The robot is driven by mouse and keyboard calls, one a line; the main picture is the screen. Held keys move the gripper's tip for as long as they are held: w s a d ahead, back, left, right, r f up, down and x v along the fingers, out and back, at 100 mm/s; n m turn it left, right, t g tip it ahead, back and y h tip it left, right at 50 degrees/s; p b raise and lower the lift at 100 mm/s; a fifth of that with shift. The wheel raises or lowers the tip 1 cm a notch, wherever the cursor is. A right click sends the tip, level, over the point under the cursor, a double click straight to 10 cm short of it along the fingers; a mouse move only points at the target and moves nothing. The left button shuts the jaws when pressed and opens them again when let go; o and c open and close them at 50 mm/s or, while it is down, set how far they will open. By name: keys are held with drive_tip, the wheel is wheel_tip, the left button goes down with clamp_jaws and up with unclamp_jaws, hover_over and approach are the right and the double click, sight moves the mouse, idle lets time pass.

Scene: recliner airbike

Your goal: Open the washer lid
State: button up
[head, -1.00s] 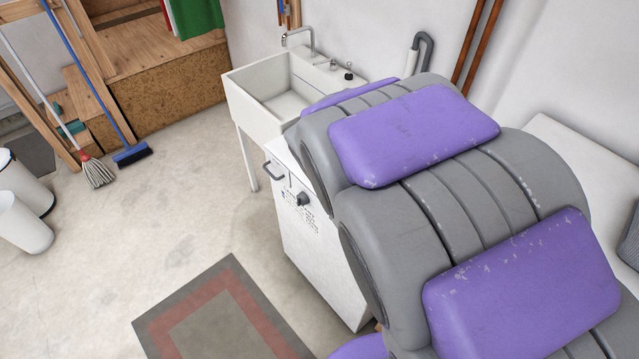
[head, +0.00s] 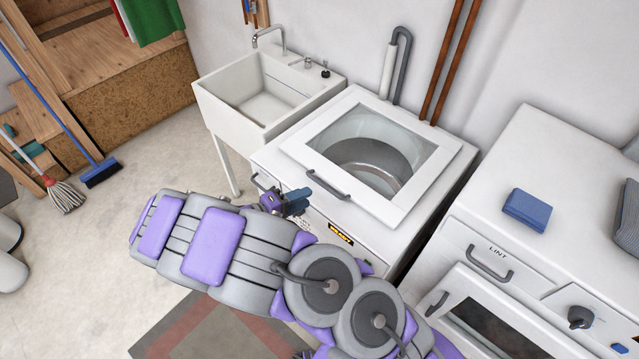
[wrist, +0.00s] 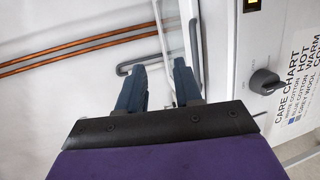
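The white washer (head: 262,162) stands between the sink and the dryer. Its lid (head: 432,185) has a white frame and a clear window showing the metal drum, and looks closed. The dark lid handle (head: 328,187) is on the lid's front edge. My gripper (head: 300,200) is just in front of the washer, left of and a little below the handle. In the wrist view, my gripper's (wrist: 160,68) two blue fingers are apart with nothing held. The washer's control panel (wrist: 270,50) with a knob and care chart shows at the right there. Contact with the handle cannot be told.
A white sink (head: 215,100) adjoins the washer on the left. A dryer (head: 540,150) with a folded blue cloth (head: 527,209) stands on the right. A grey hose (head: 402,65) and copper pipes (head: 445,60) run up the wall.

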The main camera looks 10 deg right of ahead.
drive_tip(key=a+f+n+t+y, duration=0.1)
drive_tip(key=a+f+n+t, duration=0.15)
drive_tip(key=a+f, duration=0.25)
approach(323, 184)
drive_tip(key=f, duration=0.1)
drive_tip(key=shift+t+y, duration=0.3)
drive_tip(key=shift+t, duration=0.05)
drive_tip(key=x, duration=0.3)
drive_tip(key=b+x, duration=0.1)
drive_tip(key=x, duration=0.5)
drive_tip(key=shift+s+d+r, duration=0.1)
drive_tip(key=shift+s+d, duration=0.2)
drive_tip(key=shift+w+d+b, duration=0.15)
drive_tip(key=shift+w+b, duration=0.2)
drive_tip(key=shift+w+a, duration=0.1)
drive_tip(key=shift+a, duration=0.15)
drive_tip(key=shift+d, duration=0.45)
drive_tip(key=c, duration=0.6)
clamp_jaws()
drive_tip(key=shift+a, duration=0.1)
